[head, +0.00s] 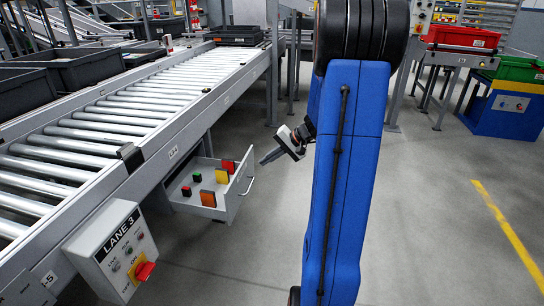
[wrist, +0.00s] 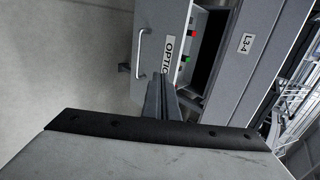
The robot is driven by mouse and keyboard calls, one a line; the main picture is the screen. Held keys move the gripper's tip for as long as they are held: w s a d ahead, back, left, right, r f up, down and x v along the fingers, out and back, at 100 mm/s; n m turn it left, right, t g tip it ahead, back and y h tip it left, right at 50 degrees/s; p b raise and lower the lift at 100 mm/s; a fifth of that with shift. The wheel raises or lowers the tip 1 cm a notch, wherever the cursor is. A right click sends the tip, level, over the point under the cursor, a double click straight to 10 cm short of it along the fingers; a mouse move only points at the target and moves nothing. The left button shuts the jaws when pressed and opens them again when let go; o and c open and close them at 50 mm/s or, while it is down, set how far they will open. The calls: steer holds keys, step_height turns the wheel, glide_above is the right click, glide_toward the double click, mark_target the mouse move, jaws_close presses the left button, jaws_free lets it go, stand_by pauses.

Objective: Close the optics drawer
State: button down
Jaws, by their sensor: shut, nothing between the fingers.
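The optics drawer (head: 236,199) is a grey drawer pulled out from under the roller conveyor. Its front, with a silver bar handle (wrist: 142,50) and a label reading "OPTIC", with the rest hidden, shows in the wrist view (wrist: 157,22). Red, green and orange blocks lie inside. My gripper (head: 263,161) is shut and empty, to the right of the drawer front and a little above it in the head view. In the wrist view its fingers (wrist: 157,78) point at the drawer front and cover the label's lower end. I cannot tell whether they touch it.
The roller conveyor (head: 130,112) runs above the drawer, with a LANE 3 control box (head: 112,250) near its front end. Dark bins (head: 85,68) stand at the left. The floor (head: 420,215) to the right is clear up to a blue bin (head: 503,110).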

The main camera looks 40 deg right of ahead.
mark_target(242, 168)
steer(key=shift+w+a+f, duration=0.45)
steer(key=shift+w+a, duration=0.3)
steer(key=shift+w, duration=0.15)
steer(key=shift+w+a+f, duration=0.5)
steer(key=shift+w+a, duration=0.2)
steer(key=shift+w, duration=0.25)
steer(key=shift+w+a+f, duration=0.45)
steer(key=shift+w+a, duration=0.3)
steer(key=shift+w, duration=0.15)
steer(key=w+a, duration=1.5)
steer(key=w, duration=0.4)
steer(key=shift+w, duration=0.25)
steer(key=shift+a+r, duration=0.1)
